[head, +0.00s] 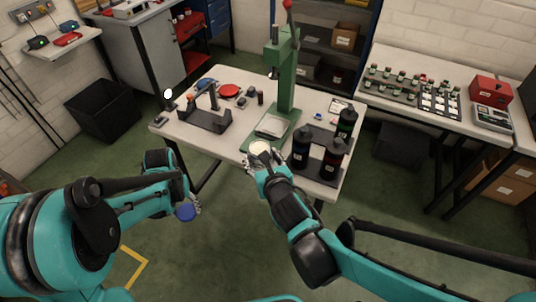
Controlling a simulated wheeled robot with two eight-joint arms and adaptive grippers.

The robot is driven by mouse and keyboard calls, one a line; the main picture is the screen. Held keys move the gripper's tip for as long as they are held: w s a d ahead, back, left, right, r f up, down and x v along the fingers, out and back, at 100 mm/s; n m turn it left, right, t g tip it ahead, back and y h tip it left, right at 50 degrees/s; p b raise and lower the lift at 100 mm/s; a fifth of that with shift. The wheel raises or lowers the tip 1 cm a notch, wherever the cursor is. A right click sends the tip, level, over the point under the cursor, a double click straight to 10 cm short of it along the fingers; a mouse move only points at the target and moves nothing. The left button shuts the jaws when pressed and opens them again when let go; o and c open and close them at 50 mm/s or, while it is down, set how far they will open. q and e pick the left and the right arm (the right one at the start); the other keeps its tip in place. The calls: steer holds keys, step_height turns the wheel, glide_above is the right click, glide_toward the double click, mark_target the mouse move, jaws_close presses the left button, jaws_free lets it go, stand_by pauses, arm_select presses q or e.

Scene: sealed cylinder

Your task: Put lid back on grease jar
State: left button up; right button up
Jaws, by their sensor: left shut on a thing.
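My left gripper (191,203) is shut on a round blue lid (186,213), held in the air in front of the table, over the floor. The open grease jar (260,147), with pale cream contents showing at its top, is at the front edge of the table. My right gripper (263,160) is right at the jar's near side. Its fingers are small and partly hidden by the wrist, so I cannot tell whether they grip the jar.
The white table (168,126) holds a green press (287,85) behind the jar and dark bottles (302,146) close to its right. A dark tool holder (205,119) and a red round item (229,90) are further left. Open floor lies below the lid.

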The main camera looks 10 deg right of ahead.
arm_select(q)
steer(key=shift+w+r, duration=0.1)
steer(key=w+d+r+m, duration=0.2)
steer(key=w+d+r, duration=0.4)
steer(key=d+r, duration=0.15)
step_height(320, 180, up, 22)
steer(key=m, duration=0.4)
glide_above(260, 148)
steer(key=shift+w, duration=0.1)
steer(key=shift+f, duration=2.05)
steer(key=shift+f, duration=0.85)
